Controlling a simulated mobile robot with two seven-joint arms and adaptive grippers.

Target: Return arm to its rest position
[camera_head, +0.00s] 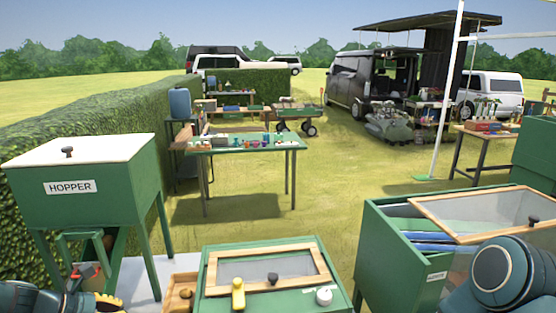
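My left arm (28,298) shows at the lower left corner, low in front of the hopper. Dark parts at its end lie among small red and orange pieces, and I cannot make out the fingers or whether they hold anything. My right arm (503,272) shows at the lower right as a large rounded teal joint, in front of the green bin with a framed lid. My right gripper is outside the picture.
The green hopper (88,198) with a white lid stands at left. A green box (215,255) with a wood-framed window is front centre, a yellow item (238,293) on it. The green bin (395,240) is at right. Open grass (330,210) lies beyond, with a green table (292,144).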

